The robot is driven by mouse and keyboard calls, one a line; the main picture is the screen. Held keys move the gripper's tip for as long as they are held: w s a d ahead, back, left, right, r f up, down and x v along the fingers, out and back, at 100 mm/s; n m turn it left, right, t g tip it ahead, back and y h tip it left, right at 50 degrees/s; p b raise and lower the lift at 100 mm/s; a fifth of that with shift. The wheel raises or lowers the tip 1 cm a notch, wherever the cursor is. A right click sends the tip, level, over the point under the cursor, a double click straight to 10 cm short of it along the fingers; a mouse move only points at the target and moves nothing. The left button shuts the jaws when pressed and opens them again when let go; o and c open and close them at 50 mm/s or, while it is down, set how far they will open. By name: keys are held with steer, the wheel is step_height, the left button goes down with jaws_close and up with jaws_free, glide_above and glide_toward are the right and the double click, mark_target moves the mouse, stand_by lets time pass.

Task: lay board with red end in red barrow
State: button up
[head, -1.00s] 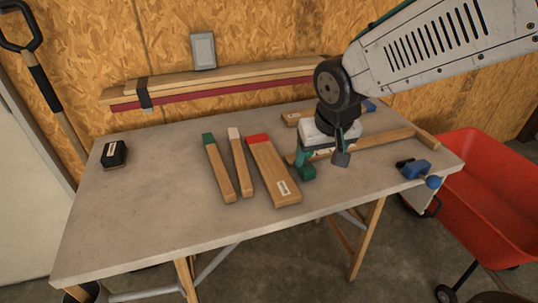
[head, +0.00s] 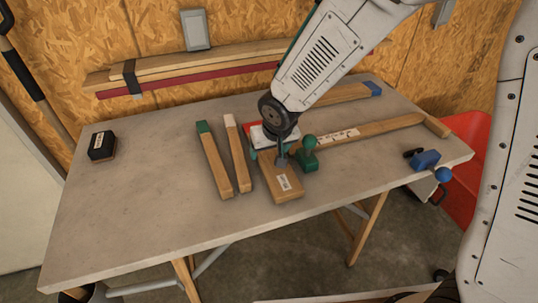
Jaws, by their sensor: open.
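The board with the red end (head: 284,187) lies on the workbench, its red end at the far side and a white label near its near end. My gripper (head: 270,157) is open and over the middle of this board, with its fingers low at the board's sides. I cannot tell whether they touch it. The gripper hides part of the board and most of the red end. The red barrow (head: 468,135) stands beyond the bench's right end, largely hidden by my own arm.
Left of the board lie a green-ended board (head: 215,162) and a white-ended one (head: 238,160). A green knobbed object (head: 309,150) stands close on its right. A labelled wooden T-piece (head: 385,128), blue-ended board (head: 350,94) and blue clamp (head: 427,160) lie further right. The bench's left (head: 130,205) is mostly clear.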

steer(key=shift+w+a+f, duration=0.1)
steer(key=shift+w+f, duration=0.1)
steer(key=shift+f, duration=0.35)
steer(key=c, duration=0.9)
steer(key=shift+r, duration=0.15)
